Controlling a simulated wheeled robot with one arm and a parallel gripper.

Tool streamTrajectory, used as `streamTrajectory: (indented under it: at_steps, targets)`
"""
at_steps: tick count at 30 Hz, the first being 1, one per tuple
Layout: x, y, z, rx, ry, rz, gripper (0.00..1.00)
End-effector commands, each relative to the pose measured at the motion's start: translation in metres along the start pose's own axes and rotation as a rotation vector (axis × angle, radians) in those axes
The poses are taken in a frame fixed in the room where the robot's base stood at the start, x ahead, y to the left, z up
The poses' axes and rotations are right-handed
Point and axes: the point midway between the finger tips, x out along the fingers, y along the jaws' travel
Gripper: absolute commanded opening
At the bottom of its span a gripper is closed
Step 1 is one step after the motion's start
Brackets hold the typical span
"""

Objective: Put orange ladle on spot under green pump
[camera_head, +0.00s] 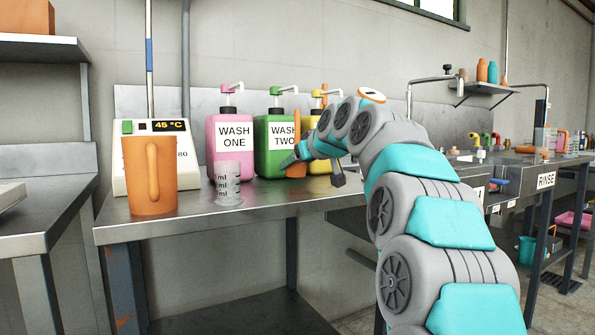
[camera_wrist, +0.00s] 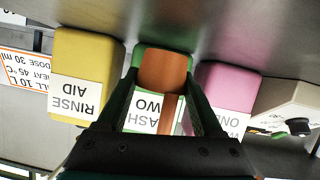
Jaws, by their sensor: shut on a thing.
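The orange ladle (camera_head: 297,169) is in my gripper (camera_head: 290,160), upright with its handle rising, in front of the green WASH TWO jug (camera_head: 268,155). The jug has a green pump (camera_head: 277,95) whose spout points right. In the wrist view, my gripper's dark fingers (camera_wrist: 168,108) are closed around the ladle, and its orange cup (camera_wrist: 163,70) shows against the green jug (camera_wrist: 150,55). I cannot tell whether the ladle touches the bench. The spot under the pump is not distinguishable.
The pink WASH ONE jug (camera_head: 230,135) stands left of the green jug, the yellow RINSE AID jug (camera_wrist: 85,70) on its other side. A clear measuring cup (camera_head: 228,183), an orange pitcher (camera_head: 150,175) and a 45 °C unit (camera_head: 184,160) stand left. Bare steel bench (camera_head: 270,205) lies in front.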

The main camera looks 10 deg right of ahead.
Motion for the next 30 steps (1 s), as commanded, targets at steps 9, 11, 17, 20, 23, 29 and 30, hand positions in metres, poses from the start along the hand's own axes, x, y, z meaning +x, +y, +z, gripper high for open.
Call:
streamTrajectory:
  at_steps: [9,11,17,20,23,29,30]
  targets:
    - [0.005,-0.002,0.015,-0.001,0.000,0.000,0.03]
    - [0.005,-0.002,0.015,-0.001,0.000,0.000,0.03]
    - [0.007,-0.003,0.019,-0.001,0.001,0.000,0.03]
    - [0.008,-0.003,0.021,-0.001,0.000,0.000,0.03]
    - [0.010,-0.004,0.025,0.000,-0.003,-0.001,0.03]
    - [0.014,-0.004,0.032,0.002,-0.011,-0.004,0.03]
    - [0.015,-0.005,0.033,0.002,-0.014,-0.005,0.71]
